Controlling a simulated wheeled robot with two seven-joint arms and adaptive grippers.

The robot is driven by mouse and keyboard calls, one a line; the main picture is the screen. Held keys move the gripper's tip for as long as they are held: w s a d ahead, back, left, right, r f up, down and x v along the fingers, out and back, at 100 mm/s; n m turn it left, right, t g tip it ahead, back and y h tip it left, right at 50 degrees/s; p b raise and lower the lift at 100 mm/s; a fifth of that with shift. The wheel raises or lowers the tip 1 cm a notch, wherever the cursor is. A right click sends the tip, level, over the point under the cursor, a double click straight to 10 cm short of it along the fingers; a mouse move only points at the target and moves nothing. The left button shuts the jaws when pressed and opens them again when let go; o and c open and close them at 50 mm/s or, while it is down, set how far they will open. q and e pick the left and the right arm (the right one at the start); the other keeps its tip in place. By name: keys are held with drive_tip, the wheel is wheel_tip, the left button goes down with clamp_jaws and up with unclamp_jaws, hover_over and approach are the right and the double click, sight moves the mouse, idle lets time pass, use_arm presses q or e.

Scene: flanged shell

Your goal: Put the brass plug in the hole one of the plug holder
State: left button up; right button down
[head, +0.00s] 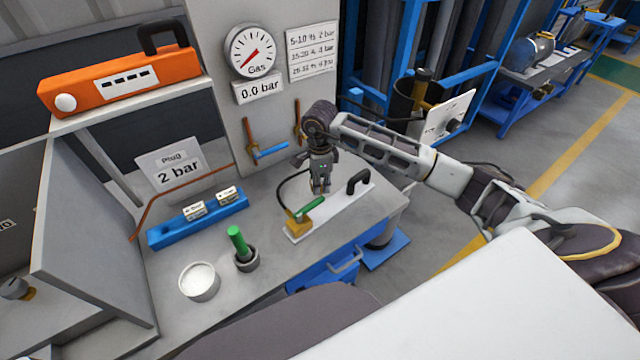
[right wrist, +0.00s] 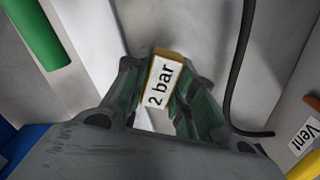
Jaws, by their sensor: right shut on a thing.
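My right gripper (head: 320,190) hangs pointing down over the white plate on the bench. In the right wrist view its fingers (right wrist: 162,90) are shut on the brass plug (right wrist: 153,55), which carries a "2 bar" label. In the head view the plug is too small to make out between the fingers. The blue plug holder (head: 165,238) lies left of the gripper, well apart from it. Two labelled plugs (head: 194,209) sit in its middle and right part; its left end looks empty. I cannot make out the holes. My left gripper is not in view.
The white plate (head: 325,218) bears a brass block with a green lever (head: 309,207) and a black handle (head: 358,182). A cup with a green-handled tool (head: 238,240) and a white bowl (head: 199,281) stand in front of the holder.

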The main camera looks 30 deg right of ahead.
drive_tip(key=shift+r, duration=0.6)
wheel_tip(320, 180, up, 4)
drive_tip(key=shift+r, duration=0.25)
wheel_tip(320, 180, up, 3)
drive_tip(key=shift+f+b, duration=0.1)
drive_tip(key=shift+b, duration=0.3)
drive_tip(key=shift+r, duration=0.6)
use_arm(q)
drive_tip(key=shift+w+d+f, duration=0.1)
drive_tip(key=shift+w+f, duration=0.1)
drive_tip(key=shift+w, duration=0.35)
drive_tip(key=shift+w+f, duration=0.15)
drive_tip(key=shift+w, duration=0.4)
